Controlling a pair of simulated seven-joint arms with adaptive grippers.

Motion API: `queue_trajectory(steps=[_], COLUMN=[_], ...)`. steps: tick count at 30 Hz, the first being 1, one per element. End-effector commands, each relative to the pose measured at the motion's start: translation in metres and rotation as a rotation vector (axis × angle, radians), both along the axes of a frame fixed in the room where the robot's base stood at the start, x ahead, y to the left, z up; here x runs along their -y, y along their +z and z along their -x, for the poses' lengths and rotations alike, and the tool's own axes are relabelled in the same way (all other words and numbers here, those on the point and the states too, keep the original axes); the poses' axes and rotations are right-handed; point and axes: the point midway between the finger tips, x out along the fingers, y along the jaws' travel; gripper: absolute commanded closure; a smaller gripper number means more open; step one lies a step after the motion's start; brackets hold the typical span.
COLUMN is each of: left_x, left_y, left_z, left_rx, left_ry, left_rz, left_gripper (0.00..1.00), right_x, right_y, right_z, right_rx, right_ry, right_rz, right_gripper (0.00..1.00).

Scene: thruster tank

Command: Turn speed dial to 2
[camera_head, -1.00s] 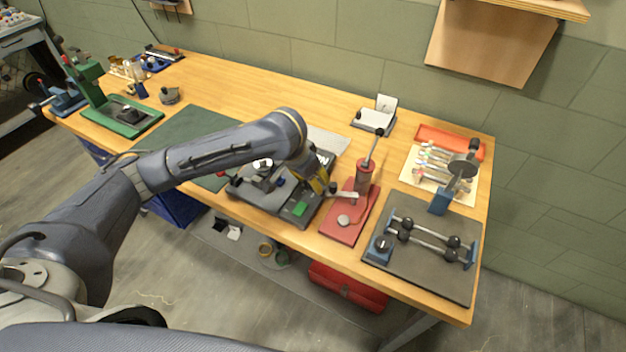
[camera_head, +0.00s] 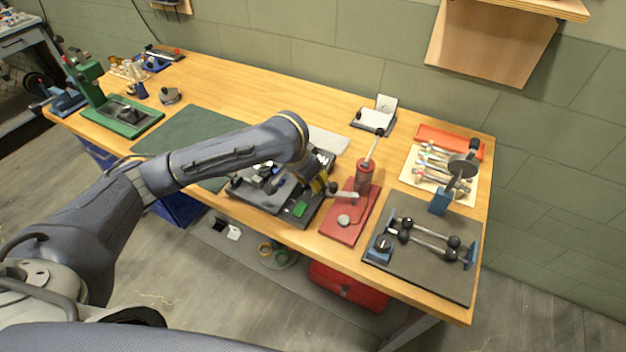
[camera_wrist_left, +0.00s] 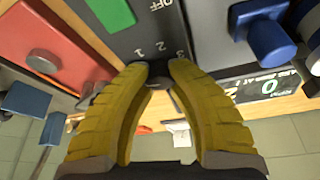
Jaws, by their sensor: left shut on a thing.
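The dark machine (camera_head: 262,196) with a green button (camera_head: 300,209) stands at the middle front of the bench. In the left wrist view its dark panel (camera_wrist_left: 147,28) carries the marks OFF, 1, 2 and 3. The small black speed dial (camera_wrist_left: 161,70) sits below these marks, mostly hidden between my fingers. My left gripper (camera_wrist_left: 159,76), with yellow fingers, is shut on the dial; it also shows at the machine's right end in the head view (camera_head: 325,187). I cannot tell which mark the dial points to. My right gripper is not in view.
A red base with a lever pump (camera_head: 350,215) stands close right of my gripper. A grey board with black-balled rods (camera_head: 425,250) is farther right.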

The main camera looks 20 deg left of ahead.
Motion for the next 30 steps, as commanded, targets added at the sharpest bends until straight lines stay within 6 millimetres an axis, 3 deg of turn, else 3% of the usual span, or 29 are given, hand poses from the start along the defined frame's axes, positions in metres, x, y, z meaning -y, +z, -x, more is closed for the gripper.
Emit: queue_trajectory(steps=[13,30], left_x=[-0.0018,-0.0016], left_y=[0.0006,0.0015], left_z=[-0.0013,-0.003], left_rx=[0.002,0.003], left_ry=[-0.093,-0.605], left_rz=[-0.002,-0.001], left_gripper=[1.0,1.0], right_x=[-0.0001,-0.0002], right_y=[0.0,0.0], right_z=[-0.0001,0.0], right_rx=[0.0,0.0], right_ry=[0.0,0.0], right_rz=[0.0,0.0], right_gripper=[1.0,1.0])
